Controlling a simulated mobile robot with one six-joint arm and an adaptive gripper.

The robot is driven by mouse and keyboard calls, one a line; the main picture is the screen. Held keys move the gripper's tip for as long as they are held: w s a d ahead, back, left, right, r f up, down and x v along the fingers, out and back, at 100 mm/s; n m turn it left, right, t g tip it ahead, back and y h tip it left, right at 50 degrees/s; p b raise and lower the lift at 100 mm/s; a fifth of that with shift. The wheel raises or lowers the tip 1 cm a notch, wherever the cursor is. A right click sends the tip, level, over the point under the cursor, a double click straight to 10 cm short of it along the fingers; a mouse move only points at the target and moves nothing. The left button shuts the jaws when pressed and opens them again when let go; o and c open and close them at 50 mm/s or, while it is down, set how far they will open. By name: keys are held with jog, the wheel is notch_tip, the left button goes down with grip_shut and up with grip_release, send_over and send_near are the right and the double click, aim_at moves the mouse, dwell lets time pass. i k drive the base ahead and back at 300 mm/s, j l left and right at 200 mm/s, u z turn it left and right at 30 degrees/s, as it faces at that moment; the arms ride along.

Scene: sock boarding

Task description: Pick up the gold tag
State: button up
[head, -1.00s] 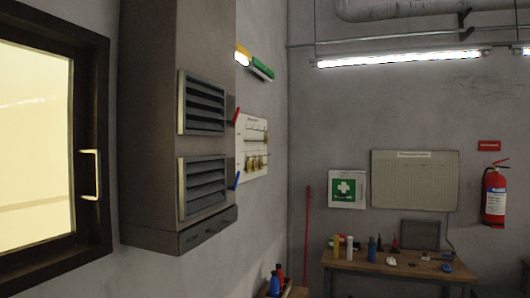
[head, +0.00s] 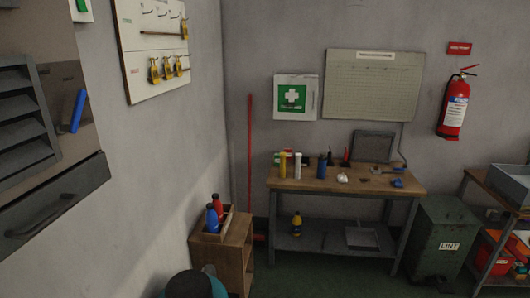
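Several gold-coloured tags (head: 167,69) hang in a row on the lower part of a white board (head: 140,78) on the left wall. One more gold-coloured piece (head: 184,29) hangs at the right end of the row above. They are small in the picture, and I cannot tell any writing on them. I cannot tell which of them is the gold tag. My gripper is not in view.
A grey cabinet (head: 77,195) with a blue handle (head: 78,111) juts out at left. A small wooden stand (head: 234,258) with bottles is below the board. A workbench (head: 330,183), a green lint bin (head: 440,240) and a shelf (head: 478,190) stand further right.

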aim_at(184, 28)
jog(key=i, duration=1.85)
